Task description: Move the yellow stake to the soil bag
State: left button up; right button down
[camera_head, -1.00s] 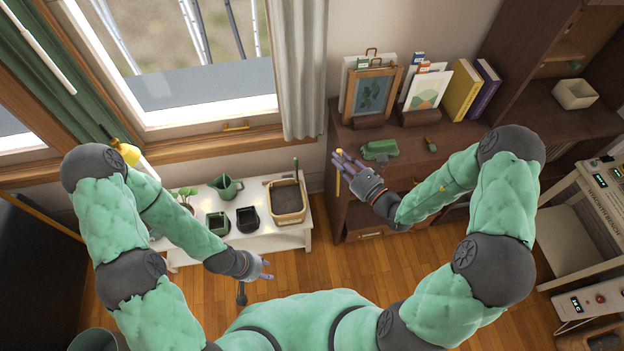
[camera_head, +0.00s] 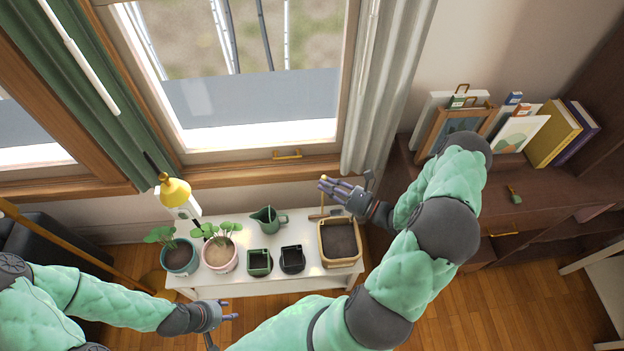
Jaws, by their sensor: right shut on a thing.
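The yellow stake (camera_head: 323,198) is a thin upright stick at the fingertips of my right gripper (camera_head: 328,189). The gripper is shut on it, and the fingers hide part of it. The soil bag (camera_head: 325,255) is a tan, square, open-topped container of dark soil at the right end of the white table. My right gripper and the stake are just behind the bag's far left side in the picture, seemingly above it. My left gripper (camera_head: 226,309) is low in front of the table, empty, with its fingers apart.
Two potted plants (camera_head: 179,258) (camera_head: 220,255), a green pot (camera_head: 259,263), a black pot (camera_head: 292,260) and a green watering can (camera_head: 268,218) stand on the white table (camera_head: 300,221). A yellow-topped bottle (camera_head: 174,190) is at the back left. A brown cabinet (camera_head: 475,195) stands right.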

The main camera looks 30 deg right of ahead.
jog(key=shift+w+a+f, duration=0.1)
jog(key=shift+f, duration=0.25)
notch_tip(320, 180, down, 6)
jog(key=b, duration=0.5)
jog(key=shift+r, duration=0.25)
dwell(0.4)
jog(key=shift+f, duration=0.2)
dwell(0.5)
